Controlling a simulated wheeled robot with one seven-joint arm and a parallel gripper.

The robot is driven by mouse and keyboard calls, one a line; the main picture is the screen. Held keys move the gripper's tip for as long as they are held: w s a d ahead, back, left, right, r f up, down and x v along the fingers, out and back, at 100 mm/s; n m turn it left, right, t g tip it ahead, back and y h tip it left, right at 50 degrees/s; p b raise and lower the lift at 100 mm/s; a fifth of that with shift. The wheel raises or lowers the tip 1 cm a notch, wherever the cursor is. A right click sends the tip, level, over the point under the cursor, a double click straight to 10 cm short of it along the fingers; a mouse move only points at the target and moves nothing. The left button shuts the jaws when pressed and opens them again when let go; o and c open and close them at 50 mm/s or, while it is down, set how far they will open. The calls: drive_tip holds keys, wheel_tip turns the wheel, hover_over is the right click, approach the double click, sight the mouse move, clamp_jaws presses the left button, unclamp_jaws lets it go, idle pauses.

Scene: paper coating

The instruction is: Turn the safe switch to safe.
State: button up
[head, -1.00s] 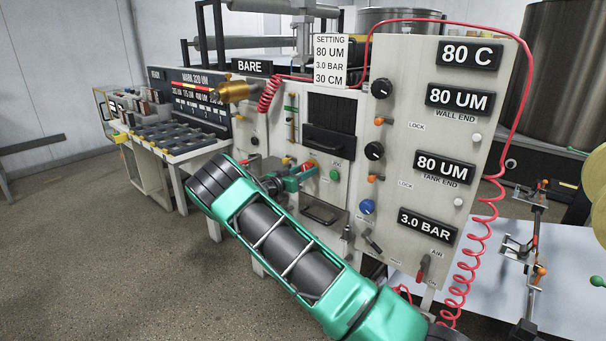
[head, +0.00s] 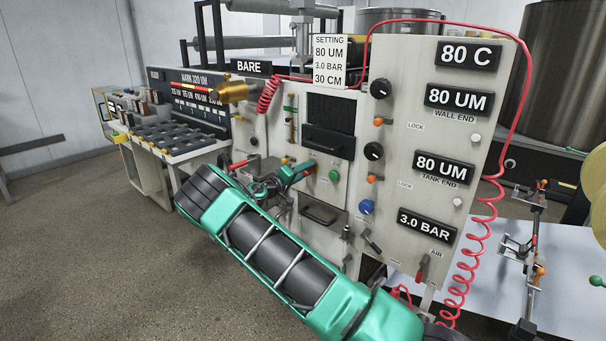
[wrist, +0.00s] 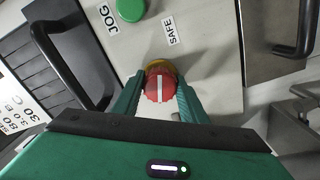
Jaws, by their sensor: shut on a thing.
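The safe switch is a red round knob (wrist: 159,88) with a white line across its face and a yellow collar behind it. In the wrist view the line runs nearly straight up and down. The SAFE label (wrist: 172,32) is above the knob, slightly to the right. My gripper (wrist: 159,97) has a green finger on each side of the knob and is shut on it. In the head view my gripper (head: 298,173) is at the machine's front panel, left of the green JOG button (head: 335,176). The knob is mostly hidden there.
The JOG button (wrist: 130,9) is close above the knob in the wrist view. Black bar handles stand out on the left (wrist: 70,68) and right (wrist: 296,28). In the head view a coiled red air hose (head: 474,255) hangs at the panel's right side. Open floor lies at left.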

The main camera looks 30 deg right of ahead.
drive_tip(key=shift+w+a+n, duration=0.1)
drive_tip(key=shift+w+n, duration=0.05)
drive_tip(key=shift+n, duration=1.85)
drive_tip(key=o, duration=1.1)
drive_tip(key=shift+f, duration=0.1)
drive_tip(key=shift+c, duration=0.2)
drive_tip(key=v, duration=1)
drive_tip(key=shift+a, duration=0.35)
drive_tip(key=shift+d, duration=0.1)
